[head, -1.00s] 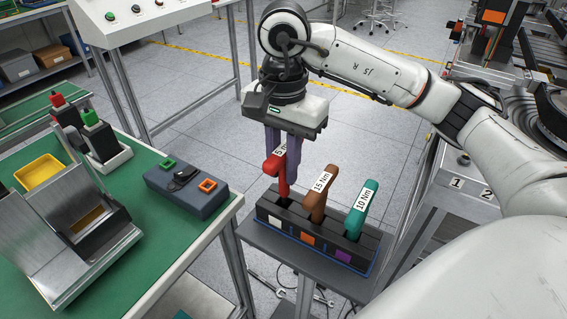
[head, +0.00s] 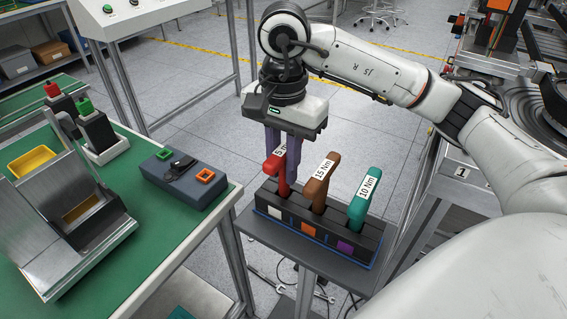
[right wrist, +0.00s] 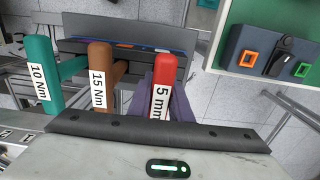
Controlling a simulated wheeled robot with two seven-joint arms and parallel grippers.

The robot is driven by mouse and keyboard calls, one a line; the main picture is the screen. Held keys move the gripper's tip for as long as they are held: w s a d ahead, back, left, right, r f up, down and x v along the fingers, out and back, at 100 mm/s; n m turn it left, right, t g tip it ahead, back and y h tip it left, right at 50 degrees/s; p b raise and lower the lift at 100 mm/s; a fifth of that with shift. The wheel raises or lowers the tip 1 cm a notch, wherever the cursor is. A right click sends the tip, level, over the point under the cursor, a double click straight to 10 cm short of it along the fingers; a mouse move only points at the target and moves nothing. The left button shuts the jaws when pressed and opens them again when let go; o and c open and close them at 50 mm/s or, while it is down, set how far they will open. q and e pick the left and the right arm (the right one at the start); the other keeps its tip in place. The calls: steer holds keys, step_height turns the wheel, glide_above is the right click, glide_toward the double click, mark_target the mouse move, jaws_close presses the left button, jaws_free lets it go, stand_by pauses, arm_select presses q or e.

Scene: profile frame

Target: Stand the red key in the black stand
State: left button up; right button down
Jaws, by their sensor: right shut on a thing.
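The red key (head: 275,163), labelled with a 5, is upright at the left slot of the black stand (head: 323,233), above the white label. Its lower end meets the stand; how deep it sits is hard to tell. My right gripper (head: 283,170) is shut on the red key from above, with purple fingers on both sides of it. In the right wrist view the red key (right wrist: 160,88) lies between the fingers, with the stand (right wrist: 120,52) behind. My left gripper is not in view.
A brown 15 Nm key (head: 319,183) and a teal 10 Nm key (head: 364,200) stand in the other slots, close to the right of my gripper. A green-topped bench (head: 150,228) with a dark button box (head: 186,187) is at the left.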

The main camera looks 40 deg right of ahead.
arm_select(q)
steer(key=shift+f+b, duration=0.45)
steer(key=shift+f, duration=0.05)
arm_select(e)
steer(key=shift+f, duration=0.6)
steer(key=c, duration=1.5)
jaws_free()
steer(key=shift+c, duration=0.2)
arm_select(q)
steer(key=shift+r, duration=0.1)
arm_select(e)
steer(key=shift+r, duration=0.15)
step_height(320, 180, up, 10)
steer(key=shift+r+p, duration=0.1)
steer(key=shift+p, duration=1.1)
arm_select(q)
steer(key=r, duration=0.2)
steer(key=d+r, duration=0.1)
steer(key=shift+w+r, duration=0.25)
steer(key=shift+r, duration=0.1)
